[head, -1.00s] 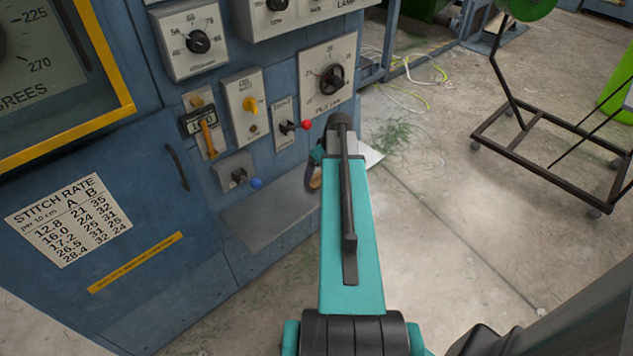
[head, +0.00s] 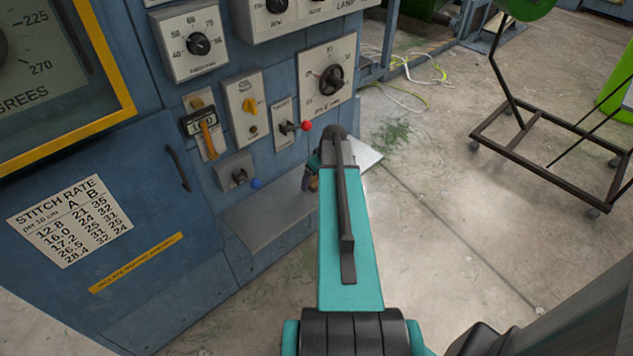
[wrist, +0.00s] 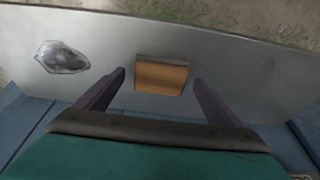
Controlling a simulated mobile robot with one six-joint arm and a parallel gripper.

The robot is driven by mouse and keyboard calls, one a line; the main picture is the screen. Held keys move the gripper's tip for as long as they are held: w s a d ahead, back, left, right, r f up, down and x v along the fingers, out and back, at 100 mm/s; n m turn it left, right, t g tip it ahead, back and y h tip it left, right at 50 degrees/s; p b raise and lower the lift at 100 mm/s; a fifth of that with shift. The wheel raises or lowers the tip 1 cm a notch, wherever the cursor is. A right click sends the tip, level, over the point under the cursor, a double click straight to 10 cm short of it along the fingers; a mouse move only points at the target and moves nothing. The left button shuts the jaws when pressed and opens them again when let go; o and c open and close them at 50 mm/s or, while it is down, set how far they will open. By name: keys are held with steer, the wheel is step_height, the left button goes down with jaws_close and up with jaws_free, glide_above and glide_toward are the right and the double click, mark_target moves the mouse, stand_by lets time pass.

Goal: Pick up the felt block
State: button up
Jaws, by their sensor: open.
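The felt block (wrist: 162,77), tan-orange with a grey-brown strip along its far edge, lies on a grey metal ledge (wrist: 232,60). My gripper (wrist: 159,78) is open, with its two dark fingers apart, one to the left and one to the right of the block in the wrist view. No contact with the block shows, and the height gap is hard to judge. In the head view the ledge (head: 258,208) juts from the blue machine, and my arm hides most of the gripper and the block.
A shiny, grey, crumpled-looking lump (wrist: 62,57) lies on the ledge left of the block. The blue machine panel (head: 150,150) carries knobs, a red ball lever (head: 306,126) and a blue ball (head: 256,183) close above the ledge. Open floor (head: 440,240) lies to the right.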

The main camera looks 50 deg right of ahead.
mark_target(315, 178)
steer(key=c, duration=1.1)
steer(key=shift+r, duration=0.15)
steer(key=shift+c, duration=0.2)
steer(key=shift+r, duration=0.8)
steer(key=shift+b+v, duration=0.35)
steer(key=shift+v, duration=0.55)
steer(key=s+a+r+p, duration=0.1)
steer(key=s+a, duration=0.5)
steer(key=s, duration=0.2)
steer(key=shift+a, duration=0.4)
steer(key=p, duration=0.2)
steer(key=shift+s+a+r+p, duration=0.1)
steer(key=shift+s+r+p, duration=0.1)
steer(key=shift+r+p, duration=0.1)
